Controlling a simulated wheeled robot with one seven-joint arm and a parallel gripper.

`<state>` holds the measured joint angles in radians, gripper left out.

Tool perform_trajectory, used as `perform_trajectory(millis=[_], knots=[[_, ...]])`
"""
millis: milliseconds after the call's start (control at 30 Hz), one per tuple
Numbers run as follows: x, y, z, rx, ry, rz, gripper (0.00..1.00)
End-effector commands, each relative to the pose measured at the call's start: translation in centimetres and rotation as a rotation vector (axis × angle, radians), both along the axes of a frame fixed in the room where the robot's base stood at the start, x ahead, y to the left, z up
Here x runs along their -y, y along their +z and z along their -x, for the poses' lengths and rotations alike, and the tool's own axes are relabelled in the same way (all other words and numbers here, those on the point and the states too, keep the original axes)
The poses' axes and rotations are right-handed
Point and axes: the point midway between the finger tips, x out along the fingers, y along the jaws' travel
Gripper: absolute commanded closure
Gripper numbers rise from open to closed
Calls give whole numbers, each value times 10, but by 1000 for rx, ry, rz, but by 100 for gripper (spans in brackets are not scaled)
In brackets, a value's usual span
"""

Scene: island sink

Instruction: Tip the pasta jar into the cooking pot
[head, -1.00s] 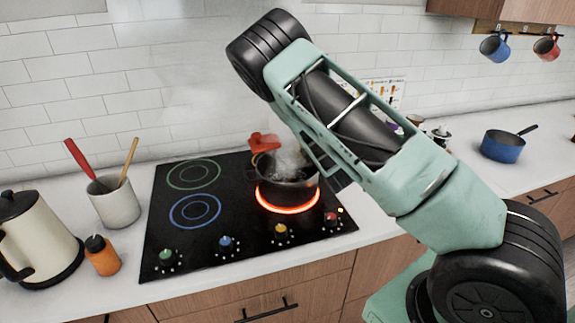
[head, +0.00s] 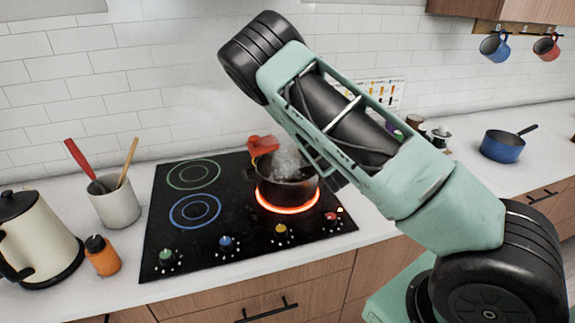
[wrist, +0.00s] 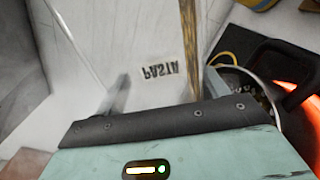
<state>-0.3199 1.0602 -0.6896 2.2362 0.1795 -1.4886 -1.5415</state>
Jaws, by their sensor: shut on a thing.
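The pale, see-through pasta jar (wrist: 150,42) fills the middle of the wrist view, with its PASTA lettering upside down. My gripper (wrist: 166,80) is shut on it, one finger on each side. A yellow-brown bundle shows along the jar's right part; I cannot tell whether any pasta has left the jar. The dark cooking pot (head: 287,190) steams on the glowing right burner in the head view. Part of the pot (wrist: 262,92) also shows right of the jar in the wrist view. In the head view my arm hides the jar and gripper.
A red object (head: 262,145) is at the pot's back rim. The cooktop's left side is clear. A utensil crock (head: 115,206), orange bottle (head: 102,256) and kettle (head: 36,245) stand left. A blue pan (head: 502,147) sits right.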

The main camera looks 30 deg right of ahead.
Motion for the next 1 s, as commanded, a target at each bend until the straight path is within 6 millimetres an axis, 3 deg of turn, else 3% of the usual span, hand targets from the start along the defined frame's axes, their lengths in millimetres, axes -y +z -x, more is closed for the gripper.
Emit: perform_trajectory(millis=[1000], knots=[[-5,4,-2,-17,-1,71,70]])
